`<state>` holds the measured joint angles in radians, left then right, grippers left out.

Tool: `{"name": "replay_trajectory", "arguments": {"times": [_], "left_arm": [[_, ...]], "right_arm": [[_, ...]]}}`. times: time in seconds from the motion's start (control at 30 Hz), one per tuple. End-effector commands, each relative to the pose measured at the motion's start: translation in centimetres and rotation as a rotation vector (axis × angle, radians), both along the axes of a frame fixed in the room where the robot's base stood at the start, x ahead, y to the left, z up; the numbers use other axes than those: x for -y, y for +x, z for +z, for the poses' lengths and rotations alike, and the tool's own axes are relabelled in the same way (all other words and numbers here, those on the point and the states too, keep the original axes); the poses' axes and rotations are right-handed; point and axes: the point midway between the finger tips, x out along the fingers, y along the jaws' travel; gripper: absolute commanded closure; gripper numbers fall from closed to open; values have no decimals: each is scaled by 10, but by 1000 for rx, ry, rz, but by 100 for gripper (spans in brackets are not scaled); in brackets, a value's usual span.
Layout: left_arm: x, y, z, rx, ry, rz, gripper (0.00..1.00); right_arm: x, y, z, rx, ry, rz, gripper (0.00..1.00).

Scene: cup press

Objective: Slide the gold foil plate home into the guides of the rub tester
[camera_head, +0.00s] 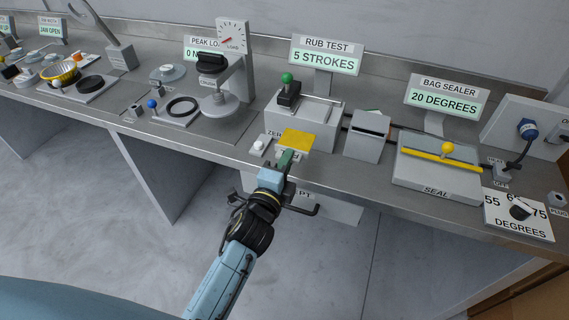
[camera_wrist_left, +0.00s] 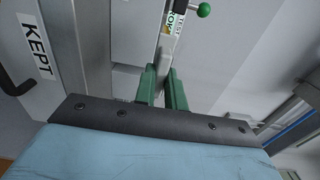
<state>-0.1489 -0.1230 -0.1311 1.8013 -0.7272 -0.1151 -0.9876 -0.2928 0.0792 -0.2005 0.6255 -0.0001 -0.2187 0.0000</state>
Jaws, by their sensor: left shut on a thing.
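The gold foil plate (camera_head: 298,140) lies flat at the near side of the rub tester (camera_head: 308,112), a grey block with a green-knobbed lever. My left gripper (camera_head: 286,158) has its green fingers at the near edge of the plate, shut on it. In the left wrist view, the green fingers (camera_wrist_left: 161,88) close around a thin grey edge; no gold shows there. The tester's green knob (camera_wrist_left: 203,10) shows at the top of that view. I cannot tell whether the plate is in the guides. My right gripper is not in view.
The sign (camera_head: 325,55) reads RUB TEST, 5 STROKES. A white button (camera_head: 258,144) sits left of the plate. A grey slotted box (camera_head: 367,135) and the bag sealer (camera_head: 440,167) stand to the right. A load press (camera_head: 220,100) stands to the left. A KEPT front (camera_wrist_left: 40,50) is below the counter.

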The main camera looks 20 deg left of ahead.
Motion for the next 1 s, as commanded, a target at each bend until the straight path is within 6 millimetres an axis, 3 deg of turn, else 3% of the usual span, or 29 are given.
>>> {"name": "replay_trajectory", "arguments": {"times": [0.5, 1.0], "left_arm": [[2, 43, 0, 2, 0, 0, 100], [1, 47, 1, 1, 0, 0, 100]], "right_arm": [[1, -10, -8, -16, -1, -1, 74], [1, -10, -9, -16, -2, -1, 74]]}}
